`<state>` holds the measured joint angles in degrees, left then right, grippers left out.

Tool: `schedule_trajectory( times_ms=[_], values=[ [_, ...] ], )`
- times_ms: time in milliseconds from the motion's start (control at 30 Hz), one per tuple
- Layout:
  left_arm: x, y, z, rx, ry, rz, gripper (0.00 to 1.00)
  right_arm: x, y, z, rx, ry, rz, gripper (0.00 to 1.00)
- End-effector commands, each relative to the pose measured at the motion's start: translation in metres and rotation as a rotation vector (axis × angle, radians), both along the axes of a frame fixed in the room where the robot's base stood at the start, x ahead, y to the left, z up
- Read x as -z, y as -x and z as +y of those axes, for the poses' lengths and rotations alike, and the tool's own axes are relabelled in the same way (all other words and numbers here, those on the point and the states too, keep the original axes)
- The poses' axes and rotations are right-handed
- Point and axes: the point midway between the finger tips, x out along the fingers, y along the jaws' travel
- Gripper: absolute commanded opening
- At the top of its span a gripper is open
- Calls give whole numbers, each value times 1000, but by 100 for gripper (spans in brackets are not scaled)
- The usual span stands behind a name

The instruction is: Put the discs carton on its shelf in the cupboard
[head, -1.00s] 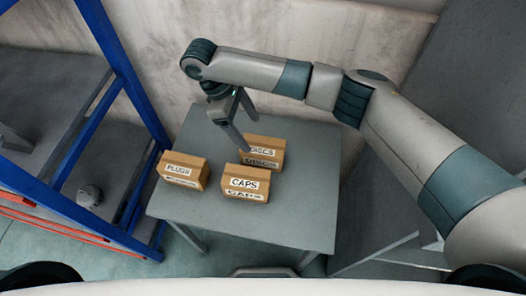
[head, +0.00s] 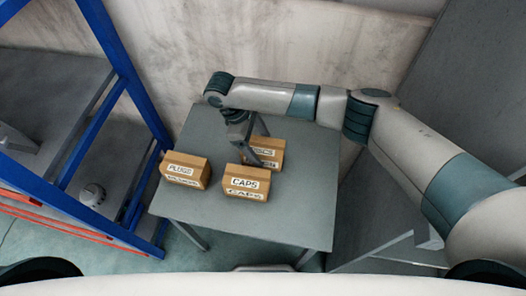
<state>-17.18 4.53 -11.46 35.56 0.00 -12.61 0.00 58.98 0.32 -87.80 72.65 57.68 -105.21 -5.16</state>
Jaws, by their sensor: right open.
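The discs carton (head: 270,152) is a small brown box with a white label, at the back of the grey table (head: 290,216). It stands behind the caps carton (head: 246,184), and its lower front is partly hidden. My right gripper (head: 254,158) is open, pointing down at the left end of the discs carton. One finger shows in front of the carton. I cannot tell whether it touches. My left gripper is not in view.
The plugs carton (head: 185,170) stands at the table's left. A pale wall is close behind the table. The table's front right is clear.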

Motion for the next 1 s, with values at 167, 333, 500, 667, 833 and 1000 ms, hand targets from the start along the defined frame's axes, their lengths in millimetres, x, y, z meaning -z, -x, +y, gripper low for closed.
schedule_trajectory(
  times_ms=[167,333,500,667,833,1000],
  values=[
    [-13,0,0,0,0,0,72,11,1,-11,0,4,2,75],
    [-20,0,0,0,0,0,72,32,3,-21,2,3,2,75],
    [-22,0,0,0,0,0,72,42,3,-24,0,1,1,75],
    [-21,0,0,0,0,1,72,43,3,-24,0,0,0,75],
    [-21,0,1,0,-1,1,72,43,3,-24,0,0,0,75],
    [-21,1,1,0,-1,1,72,43,3,-24,0,0,0,75]
  ],
)
